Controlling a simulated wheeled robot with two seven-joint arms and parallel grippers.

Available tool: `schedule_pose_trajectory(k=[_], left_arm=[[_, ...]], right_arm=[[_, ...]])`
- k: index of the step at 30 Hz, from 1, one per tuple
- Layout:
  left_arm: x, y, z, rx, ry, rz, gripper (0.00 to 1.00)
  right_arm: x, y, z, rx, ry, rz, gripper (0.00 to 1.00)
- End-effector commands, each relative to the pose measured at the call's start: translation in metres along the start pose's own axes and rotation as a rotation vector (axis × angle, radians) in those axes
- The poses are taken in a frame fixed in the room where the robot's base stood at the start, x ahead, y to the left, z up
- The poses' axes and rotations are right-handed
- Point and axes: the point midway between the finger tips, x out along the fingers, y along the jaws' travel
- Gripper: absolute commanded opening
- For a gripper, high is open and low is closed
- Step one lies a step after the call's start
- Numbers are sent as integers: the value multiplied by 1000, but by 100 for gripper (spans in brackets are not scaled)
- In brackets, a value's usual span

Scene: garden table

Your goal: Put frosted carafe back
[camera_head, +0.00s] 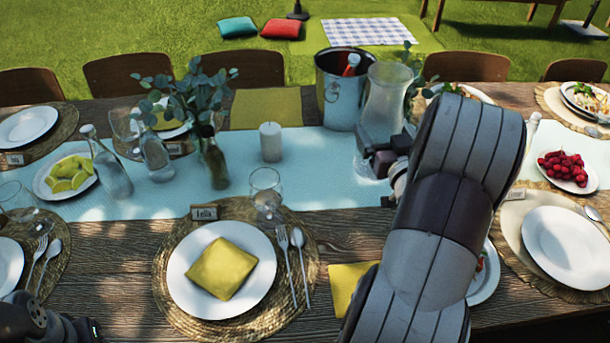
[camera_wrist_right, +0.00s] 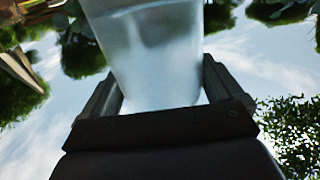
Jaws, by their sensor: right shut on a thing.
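The frosted carafe (camera_head: 388,98) is a tall, pale, see-through vessel with a flared top. It stands upright at the right part of the blue runner, just right of the ice bucket. My right gripper (camera_head: 378,160) is shut on its lower part. The right wrist view shows the carafe (camera_wrist_right: 150,45) between the two fingers (camera_wrist_right: 160,92). My right arm hides part of the carafe's right side, and I cannot tell whether its base touches the runner. A dark part of my left arm shows at the bottom left corner; its fingers are not visible.
The metal ice bucket (camera_head: 341,100) with a red-topped bottle stands close left of the carafe. The blue runner (camera_head: 315,175) is clear between candle and gripper.

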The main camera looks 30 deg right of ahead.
Motion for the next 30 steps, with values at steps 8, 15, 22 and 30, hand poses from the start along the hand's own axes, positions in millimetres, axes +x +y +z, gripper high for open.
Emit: schedule_pose_trajectory(k=[8, 15, 22, 30], left_arm=[[1, 0, 0, 0, 0, 0, 43], [8, 0, 1, 0, 0, 0, 43], [13, 0, 2, 0, 0, 0, 43], [18, 0, 2, 0, 0, 0, 43]], right_arm=[[1, -19, 12, -2, 6, -65, 23], [36, -50, 42, -1, 4, -72, 23], [76, -82, 72, -1, 5, -69, 23], [88, -91, 100, 0, 3, -63, 23]])
